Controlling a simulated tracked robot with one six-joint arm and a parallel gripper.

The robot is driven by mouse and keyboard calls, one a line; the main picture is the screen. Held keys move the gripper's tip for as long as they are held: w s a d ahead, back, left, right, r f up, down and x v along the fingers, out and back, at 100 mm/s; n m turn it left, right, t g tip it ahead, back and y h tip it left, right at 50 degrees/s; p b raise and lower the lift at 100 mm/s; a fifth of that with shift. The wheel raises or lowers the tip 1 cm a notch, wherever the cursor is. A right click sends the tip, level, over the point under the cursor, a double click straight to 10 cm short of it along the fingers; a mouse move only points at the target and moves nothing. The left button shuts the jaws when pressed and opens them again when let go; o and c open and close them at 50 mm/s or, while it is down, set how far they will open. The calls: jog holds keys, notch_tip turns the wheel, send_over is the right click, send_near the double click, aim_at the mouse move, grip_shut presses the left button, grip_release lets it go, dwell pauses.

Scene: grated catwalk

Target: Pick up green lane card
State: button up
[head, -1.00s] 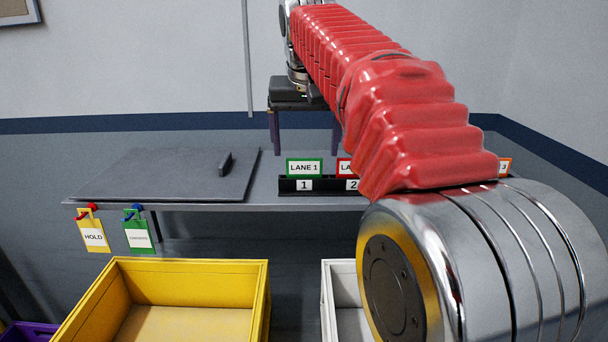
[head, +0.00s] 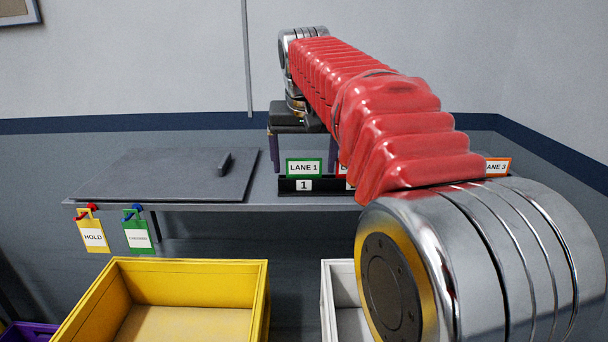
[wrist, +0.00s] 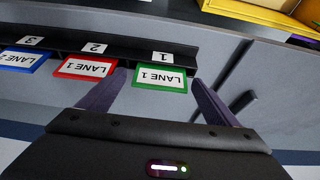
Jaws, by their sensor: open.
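The green lane card (head: 304,168), marked LANE 1, stands upright in the black holder (head: 290,191) above slot number 1, on the bench's front part. In the wrist view the green card (wrist: 161,78) appears upside down between my two fingers, with space on both sides. My gripper (head: 302,164) is open and empty, its dark fingers pointing down behind the card in the head view. In the wrist view my gripper (wrist: 158,76) spans the card's width. I cannot tell how far the fingertips are from the card in depth.
A red card (wrist: 84,68) and a blue card (wrist: 22,60) stand beside the green one. An orange LANE 3 card (head: 497,167) is farther right. A dark panel with a handle (head: 160,174) lies left. Yellow (head: 262,300) and white (head: 328,290) bins are in front.

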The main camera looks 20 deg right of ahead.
dwell(0.3)
jog(key=c, duration=1.1)
jog(key=shift+r, duration=0.1)
jog(key=shift+c, duration=0.2)
jog(key=shift+r, duration=1.7)
jog(key=s+a, duration=0.3)
jog(key=s, duration=0.5)
jog(key=s+a, duration=0.4)
jog(key=s, duration=0.4)
jog(key=shift+s, duration=0.35)
jog(key=shift+s, duration=0.1)
